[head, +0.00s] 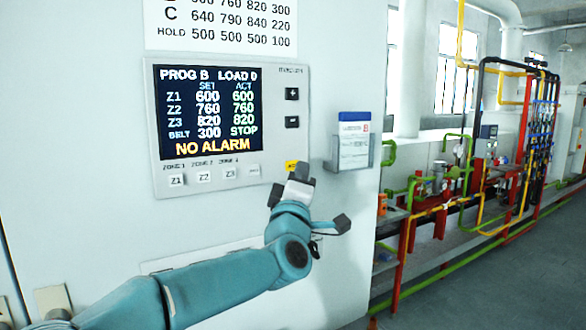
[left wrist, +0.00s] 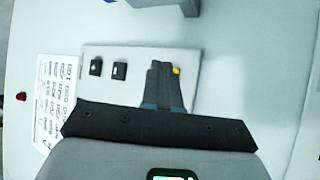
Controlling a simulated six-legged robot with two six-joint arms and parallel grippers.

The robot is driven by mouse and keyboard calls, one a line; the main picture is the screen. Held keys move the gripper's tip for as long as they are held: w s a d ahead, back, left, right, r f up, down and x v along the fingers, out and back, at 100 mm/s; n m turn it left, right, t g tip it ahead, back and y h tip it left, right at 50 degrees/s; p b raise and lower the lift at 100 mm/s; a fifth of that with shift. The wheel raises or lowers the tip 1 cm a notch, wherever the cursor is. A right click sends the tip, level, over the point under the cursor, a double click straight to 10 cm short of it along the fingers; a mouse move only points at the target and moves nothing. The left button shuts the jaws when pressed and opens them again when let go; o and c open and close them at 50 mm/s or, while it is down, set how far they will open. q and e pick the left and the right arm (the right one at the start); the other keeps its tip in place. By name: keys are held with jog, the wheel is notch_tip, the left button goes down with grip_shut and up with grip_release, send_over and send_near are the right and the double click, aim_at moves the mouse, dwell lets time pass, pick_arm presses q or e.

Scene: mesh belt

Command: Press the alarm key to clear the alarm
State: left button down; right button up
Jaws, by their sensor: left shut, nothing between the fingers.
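The control panel (head: 235,120) is on the pale wall. Its screen (head: 208,110) reads NO ALARM at the bottom, with the belt row showing STOP. The yellow alarm key (head: 291,165) is at the panel's lower right, partly hidden by my left gripper (head: 301,173). That gripper is shut and empty, with its tips close by the key. In the left wrist view the yellow key (left wrist: 176,71) shows just beside the shut fingertips (left wrist: 161,66). I cannot tell whether they touch it. My right gripper is not in view.
Keys Z1, Z2 and Z3 (head: 229,171) run along the panel's lower edge, and two black keys (head: 292,93) sit right of the screen. A card holder (head: 349,160) juts from the wall right of my gripper. Pipework (head: 440,200) stands farther right.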

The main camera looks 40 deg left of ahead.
pick_arm(q)
jog(key=shift+s+d+b, duration=0.2)
jog(key=shift+s+d, duration=0.15)
jog(key=shift+d, duration=0.4)
jog(key=shift+s+d+b, duration=0.15)
jog(key=shift+s+d, duration=0.15)
jog(key=shift+d, duration=0.5)
jog(key=shift+s+d+b, duration=0.2)
jog(key=shift+s+d, duration=0.15)
jog(key=shift+d, duration=0.4)
